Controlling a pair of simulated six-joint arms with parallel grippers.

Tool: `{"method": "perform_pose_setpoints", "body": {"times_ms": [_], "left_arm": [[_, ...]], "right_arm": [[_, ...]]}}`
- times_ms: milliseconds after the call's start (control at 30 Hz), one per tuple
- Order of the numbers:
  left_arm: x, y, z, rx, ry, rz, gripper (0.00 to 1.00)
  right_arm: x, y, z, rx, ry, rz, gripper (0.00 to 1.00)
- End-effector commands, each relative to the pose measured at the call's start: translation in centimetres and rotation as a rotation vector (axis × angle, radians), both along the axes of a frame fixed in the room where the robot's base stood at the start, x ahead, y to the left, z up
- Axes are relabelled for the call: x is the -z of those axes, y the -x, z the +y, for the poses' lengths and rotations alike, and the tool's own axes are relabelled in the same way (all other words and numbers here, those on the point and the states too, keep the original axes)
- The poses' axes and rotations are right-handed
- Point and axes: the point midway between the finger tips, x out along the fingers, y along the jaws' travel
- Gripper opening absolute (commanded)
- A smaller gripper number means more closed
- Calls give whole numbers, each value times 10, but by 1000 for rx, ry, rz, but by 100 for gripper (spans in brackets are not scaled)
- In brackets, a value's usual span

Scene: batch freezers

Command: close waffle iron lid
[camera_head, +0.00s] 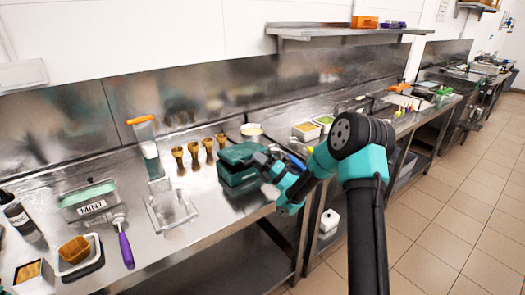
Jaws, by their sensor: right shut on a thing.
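The dark green waffle iron (232,175) stands on the steel counter in the middle of the head view. Its lid (238,152) lies low over the base and looks nearly or fully down; whether a small gap is left I cannot tell. My right gripper (264,161) is at the right front side of the waffle iron, shut on what looks like the lid's edge or handle. The fingertips and the gripped part are small and partly hidden.
A clear rack (170,208), a MINT tub (92,200) and a purple-handled scoop (124,240) lie left of the iron. Topping containers (306,132) stand to the right. The counter's front edge is close to the iron.

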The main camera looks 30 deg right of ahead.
Motion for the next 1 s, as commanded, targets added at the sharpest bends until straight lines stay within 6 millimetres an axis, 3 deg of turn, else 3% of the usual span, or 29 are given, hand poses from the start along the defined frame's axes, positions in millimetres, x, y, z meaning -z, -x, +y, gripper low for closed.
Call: {"method": "perform_pose_setpoints", "body": {"times_ms": [200, 600, 633, 833, 1000], "left_arm": [[0, 0, 0, 0, 0, 0, 14], [0, 0, 0, 0, 0, 0, 14], [0, 0, 0, 0, 0, 0, 14], [0, 0, 0, 0, 0, 0, 14], [0, 0, 0, 0, 0, 0, 14]], "right_arm": [[11, -3, 8, -12, 0, 0, 0], [12, -3, 9, -14, 0, -1, 0], [12, -3, 9, -14, 0, -1, 25], [12, -3, 9, -14, 0, -1, 43], [12, -3, 9, -14, 0, -1, 43]]}}
